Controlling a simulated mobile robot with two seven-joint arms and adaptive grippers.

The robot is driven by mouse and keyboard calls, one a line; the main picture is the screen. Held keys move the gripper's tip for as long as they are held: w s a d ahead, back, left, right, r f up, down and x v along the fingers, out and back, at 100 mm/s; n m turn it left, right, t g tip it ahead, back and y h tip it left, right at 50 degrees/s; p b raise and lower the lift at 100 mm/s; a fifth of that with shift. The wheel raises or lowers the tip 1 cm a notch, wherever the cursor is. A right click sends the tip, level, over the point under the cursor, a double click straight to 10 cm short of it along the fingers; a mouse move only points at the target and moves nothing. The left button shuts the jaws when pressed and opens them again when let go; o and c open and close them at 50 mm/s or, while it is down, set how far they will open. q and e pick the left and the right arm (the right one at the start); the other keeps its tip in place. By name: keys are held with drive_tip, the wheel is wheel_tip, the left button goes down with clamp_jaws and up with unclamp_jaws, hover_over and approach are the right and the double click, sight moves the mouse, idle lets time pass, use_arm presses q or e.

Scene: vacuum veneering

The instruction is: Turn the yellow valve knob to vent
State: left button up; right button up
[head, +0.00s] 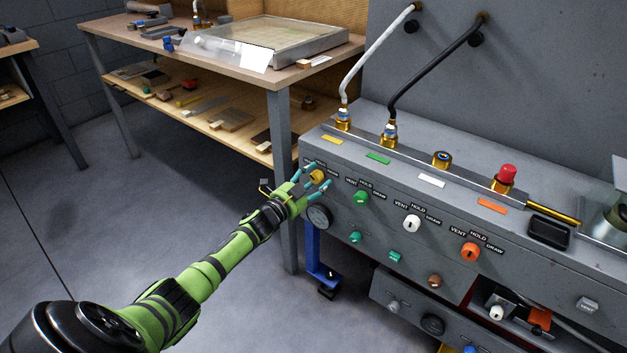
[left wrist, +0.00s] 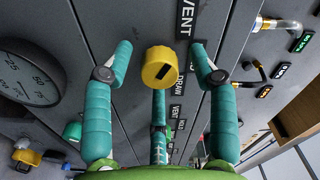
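The yellow valve knob (head: 317,176) is at the left end of the grey console's front, partly hidden by my left gripper (head: 314,184). In the left wrist view the yellow knob (left wrist: 160,67) shows a dark slot mark and sits between the fingertips of my left gripper (left wrist: 160,60). The two side fingers are spread apart with gaps to the knob; a third finger is below it. VENT (left wrist: 185,18) and DRAW (left wrist: 184,80) labels show beside the knob; the label between them is partly covered by a finger. My right gripper is not in view.
Green (head: 361,198), white (head: 411,223) and orange (head: 470,252) knobs line the console to the right. A round gauge (head: 318,217) is just below the gripper. A workbench (head: 290,78) stands behind; the floor at left is clear.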

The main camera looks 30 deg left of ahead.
use_arm(q)
drive_tip(key=shift+s, duration=0.1)
drive_tip(key=shift+s+a, duration=0.1)
drive_tip(key=shift+s, duration=0.2)
drive_tip(key=s, duration=1.1)
drive_tip(key=shift+a, duration=0.4)
drive_tip(key=shift+s, duration=0.1)
